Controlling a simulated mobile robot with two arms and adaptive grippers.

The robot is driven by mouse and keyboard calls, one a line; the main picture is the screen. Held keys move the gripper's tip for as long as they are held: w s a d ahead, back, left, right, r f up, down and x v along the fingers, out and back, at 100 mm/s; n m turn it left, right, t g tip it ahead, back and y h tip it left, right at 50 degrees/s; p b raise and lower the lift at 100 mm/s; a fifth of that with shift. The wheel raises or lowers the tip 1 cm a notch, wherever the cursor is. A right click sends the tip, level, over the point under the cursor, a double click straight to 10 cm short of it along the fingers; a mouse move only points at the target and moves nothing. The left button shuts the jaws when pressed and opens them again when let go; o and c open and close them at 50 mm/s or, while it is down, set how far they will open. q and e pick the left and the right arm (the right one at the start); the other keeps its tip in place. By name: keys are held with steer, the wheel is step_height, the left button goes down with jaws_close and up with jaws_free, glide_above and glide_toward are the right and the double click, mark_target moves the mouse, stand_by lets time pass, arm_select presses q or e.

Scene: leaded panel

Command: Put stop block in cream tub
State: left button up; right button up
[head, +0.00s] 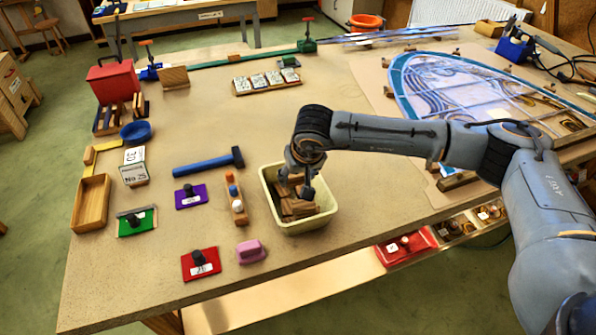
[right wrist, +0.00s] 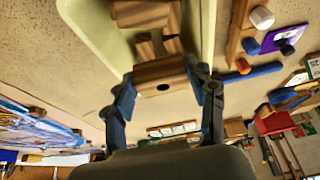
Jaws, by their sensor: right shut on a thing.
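The cream tub (head: 312,224) stands near the table's front edge, with several wooden blocks (head: 298,208) inside. My right gripper (head: 297,187) is at the tub's opening, pointing down into it. In the right wrist view it is shut on a wooden stop block (right wrist: 160,77) with a dark round hole in its end. The tub wall (right wrist: 88,28) and other blocks (right wrist: 142,13) show beyond the held block. I cannot tell whether the held block touches them. My left gripper is not in view.
Left of the tub are a rack with small bottles (head: 236,198), a blue-handled hammer (head: 208,163), a pink block (head: 250,251) and purple (head: 191,196) and red (head: 201,264) plates with knobs. The leaded panel (head: 480,90) lies to the right. The table's middle is clear.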

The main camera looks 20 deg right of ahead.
mark_target(299, 184)
step_height(299, 184, down, 4)
steer(key=shift+w+r+b, duration=0.1)
steer(key=shift+b, duration=0.6)
steer(key=shift+f, duration=0.45)
steer(key=shift+f+b, duration=0.8)
steer(key=shift+b, duration=0.05)
steer(key=shift+f, duration=0.15)
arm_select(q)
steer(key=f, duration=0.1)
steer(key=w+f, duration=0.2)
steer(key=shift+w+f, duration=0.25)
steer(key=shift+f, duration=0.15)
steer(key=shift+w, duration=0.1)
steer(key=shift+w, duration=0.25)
arm_select(e)
steer(key=o, duration=1.1)
steer(key=shift+o, duration=0.2)
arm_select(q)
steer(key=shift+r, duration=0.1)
